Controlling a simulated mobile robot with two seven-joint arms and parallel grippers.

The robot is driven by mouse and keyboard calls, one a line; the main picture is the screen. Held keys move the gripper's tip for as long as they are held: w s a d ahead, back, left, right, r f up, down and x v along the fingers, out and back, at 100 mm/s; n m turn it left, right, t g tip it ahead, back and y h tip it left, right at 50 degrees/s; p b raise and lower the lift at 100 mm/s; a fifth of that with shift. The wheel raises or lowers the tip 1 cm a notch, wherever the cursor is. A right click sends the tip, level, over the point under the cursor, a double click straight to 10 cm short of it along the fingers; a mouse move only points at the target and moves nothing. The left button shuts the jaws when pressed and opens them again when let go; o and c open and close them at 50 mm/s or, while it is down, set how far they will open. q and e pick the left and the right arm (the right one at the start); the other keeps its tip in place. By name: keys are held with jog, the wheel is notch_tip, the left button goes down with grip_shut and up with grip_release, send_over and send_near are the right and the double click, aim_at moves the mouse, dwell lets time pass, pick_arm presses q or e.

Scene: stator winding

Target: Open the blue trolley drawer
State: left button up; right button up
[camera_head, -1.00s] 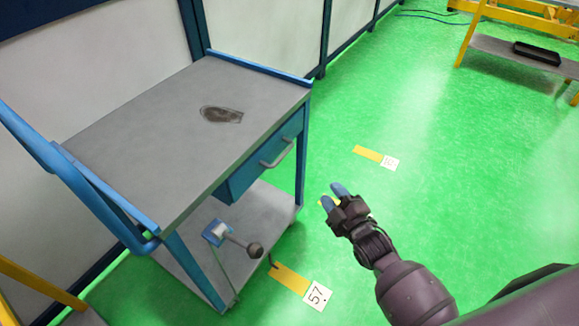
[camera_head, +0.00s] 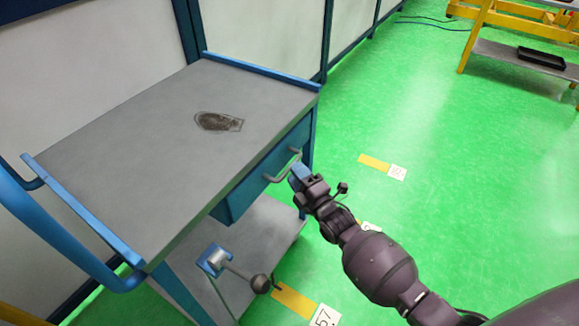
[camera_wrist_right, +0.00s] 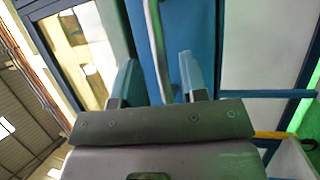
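The blue trolley's drawer (camera_head: 243,194) sits under the grey top and looks shut. Its grey bar handle (camera_head: 270,179) is on the drawer front. In the right wrist view, the two fingers (camera_wrist_right: 158,62) are apart. The handle bar (camera_wrist_right: 153,35) runs between them in the picture, against the blue drawer front. Whether either finger touches the bar I cannot tell. My left gripper is not in view.
The trolley top (camera_head: 130,145) carries a dark flat patch (camera_head: 218,122). A blue push rail (camera_head: 60,225) is at the left. A bracket with a dark round knob (camera_head: 260,284) sticks out below the drawer. The green floor (camera_head: 440,110) to the right is clear.

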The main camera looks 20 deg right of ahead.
jog(key=shift+x, duration=1.7)
jog(key=shift+c, duration=0.3)
grip_shut()
